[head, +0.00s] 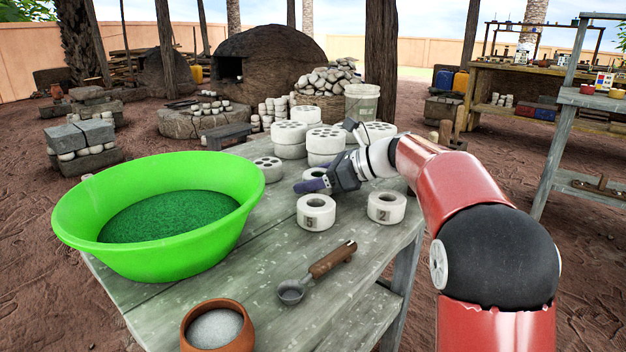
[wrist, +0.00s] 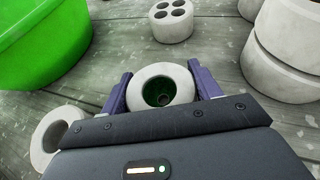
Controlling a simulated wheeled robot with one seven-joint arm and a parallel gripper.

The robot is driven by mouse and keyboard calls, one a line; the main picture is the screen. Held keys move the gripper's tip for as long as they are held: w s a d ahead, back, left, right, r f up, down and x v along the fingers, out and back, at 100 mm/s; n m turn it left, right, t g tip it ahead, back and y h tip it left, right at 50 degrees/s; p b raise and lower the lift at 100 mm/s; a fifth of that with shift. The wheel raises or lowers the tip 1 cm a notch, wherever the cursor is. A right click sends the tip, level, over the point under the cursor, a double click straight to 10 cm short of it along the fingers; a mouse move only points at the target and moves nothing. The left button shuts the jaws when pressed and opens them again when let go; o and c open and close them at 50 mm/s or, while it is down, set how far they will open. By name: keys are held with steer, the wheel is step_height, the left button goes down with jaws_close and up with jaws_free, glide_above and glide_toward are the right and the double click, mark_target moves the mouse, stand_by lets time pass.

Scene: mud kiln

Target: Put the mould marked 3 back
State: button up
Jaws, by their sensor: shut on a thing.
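My gripper (head: 312,180) is low over the table, its purple fingers on either side of a white ring mould; it also shows in the wrist view (wrist: 160,74). It is shut on this ring mould (wrist: 148,73), whose hole shows dark green inside. No number on it is visible, and I cannot tell if it touches the table. A ring mould marked 5 (head: 316,222) stands in front of the gripper, and one marked 2 (head: 386,215) stands to its right. Another ring (wrist: 45,135) lies at left in the wrist view.
A green basin (head: 160,255) with green contents fills the table's left. A ladle (head: 330,262) and a clay pot (head: 190,335) are in front. White multi-holed discs (head: 290,150) are stacked behind the gripper, with a single one (head: 270,172) beside the basin. The table (head: 345,300) is bare at front right.

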steer(key=shift+f, duration=0.1)
steer(key=o, duration=1.1)
steer(key=shift+d+r, duration=0.25)
steer(key=p+v, duration=0.1)
steer(key=v, duration=1)
steer(key=shift+s+d, duration=0.15)
steer(key=shift+d, duration=0.05)
